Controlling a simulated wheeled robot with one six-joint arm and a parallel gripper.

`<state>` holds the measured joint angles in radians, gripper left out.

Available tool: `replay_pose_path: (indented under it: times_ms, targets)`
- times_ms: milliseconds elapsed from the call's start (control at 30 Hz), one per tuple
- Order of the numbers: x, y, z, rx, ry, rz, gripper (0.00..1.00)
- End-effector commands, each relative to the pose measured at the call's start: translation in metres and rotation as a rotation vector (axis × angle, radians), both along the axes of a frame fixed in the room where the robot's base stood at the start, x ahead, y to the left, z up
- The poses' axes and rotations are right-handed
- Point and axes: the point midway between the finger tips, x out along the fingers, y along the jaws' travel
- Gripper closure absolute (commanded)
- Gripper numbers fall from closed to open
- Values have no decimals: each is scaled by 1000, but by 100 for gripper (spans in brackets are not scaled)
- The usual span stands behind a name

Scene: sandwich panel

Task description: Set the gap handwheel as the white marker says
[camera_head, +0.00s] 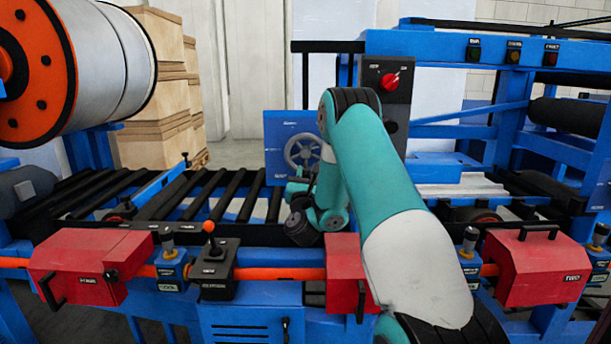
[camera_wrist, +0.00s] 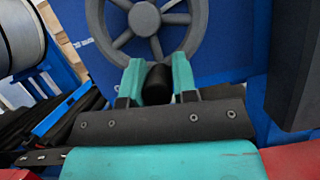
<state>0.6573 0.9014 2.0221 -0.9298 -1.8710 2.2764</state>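The grey spoked handwheel (camera_head: 302,152) is mounted on a blue panel (camera_head: 284,119), with my arm partly in front of it. In the wrist view the handwheel (camera_wrist: 148,18) is cut off at the top. A black knob (camera_wrist: 158,84) shows at the bottom of its rim. My gripper (camera_wrist: 158,72) has a teal finger on each side of this knob, and the fingers look closed on it. In the head view my gripper (camera_head: 300,185) is small and partly hidden below the wheel. White lettering shows on the panel, too small to read. I cannot make out a white marker.
A dark post with a red rotary switch (camera_head: 390,80) stands right of the panel. Black rollers (camera_head: 190,195) lie to the left. Red boxes (camera_head: 90,268) and a black lever box (camera_head: 209,270) line the front rail. In the wrist view a dark block (camera_wrist: 293,65) is close at right.

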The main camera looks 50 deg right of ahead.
Motion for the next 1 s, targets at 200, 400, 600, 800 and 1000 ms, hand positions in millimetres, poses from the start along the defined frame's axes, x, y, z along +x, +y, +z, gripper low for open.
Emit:
replay_pose_path:
  times_ms: [200,400,600,800,1000]
  targets:
    - [0,2,0,0,0,1,100]
    - [-1,-1,-2,-17,19,-1,100]
    - [-5,-5,-4,-80,85,-1,99]
    - [-12,-11,-3,-185,206,-5,99]
    - [-19,-16,3,-309,351,-6,100]
